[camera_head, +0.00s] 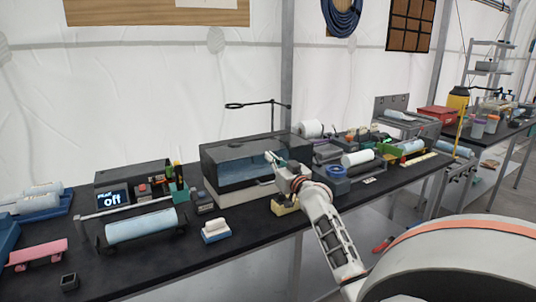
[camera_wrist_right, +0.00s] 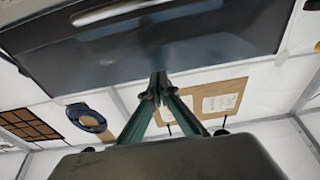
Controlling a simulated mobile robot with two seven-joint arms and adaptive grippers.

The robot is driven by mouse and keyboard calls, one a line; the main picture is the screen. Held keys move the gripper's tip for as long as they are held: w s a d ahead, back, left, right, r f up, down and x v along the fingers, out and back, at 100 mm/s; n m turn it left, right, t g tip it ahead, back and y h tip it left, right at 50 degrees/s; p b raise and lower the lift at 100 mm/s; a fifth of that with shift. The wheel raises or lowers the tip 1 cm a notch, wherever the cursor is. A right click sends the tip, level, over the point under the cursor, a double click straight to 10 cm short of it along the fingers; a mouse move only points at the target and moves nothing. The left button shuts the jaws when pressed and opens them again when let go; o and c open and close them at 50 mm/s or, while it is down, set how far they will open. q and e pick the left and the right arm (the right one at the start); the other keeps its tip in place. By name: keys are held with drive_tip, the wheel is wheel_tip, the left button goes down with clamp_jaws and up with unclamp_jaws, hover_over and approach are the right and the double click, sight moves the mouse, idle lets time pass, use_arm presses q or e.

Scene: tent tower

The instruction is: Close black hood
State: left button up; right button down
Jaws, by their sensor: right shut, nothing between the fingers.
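The black hood (camera_head: 225,155) is a dark box with a glossy, see-through front, standing on a pale base on the table. My right gripper (camera_head: 273,160) is at the hood's front right, with its fingers shut and empty. In the right wrist view the hood's dark panel (camera_wrist_right: 215,42) fills the top, with a pale bar-like strip across it. The shut fingertips (camera_wrist_right: 158,88) point up at the panel's edge; I cannot tell whether they touch it. My left gripper is not in view.
A device reading "Off" (camera_head: 112,197) and a light-blue roll (camera_head: 140,226) stand left of the hood. A small white-and-blue block (camera_head: 215,229) lies in front.

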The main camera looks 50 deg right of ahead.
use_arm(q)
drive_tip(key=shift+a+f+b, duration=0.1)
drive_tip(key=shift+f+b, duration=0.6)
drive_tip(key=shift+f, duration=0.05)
use_arm(e)
drive_tip(key=f, duration=0.1)
drive_tip(key=s+f, duration=0.1)
drive_tip(key=shift+a+f, duration=0.15)
drive_tip(key=shift+f, duration=0.15)
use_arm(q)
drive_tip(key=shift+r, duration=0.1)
use_arm(e)
drive_tip(key=shift+r, duration=0.1)
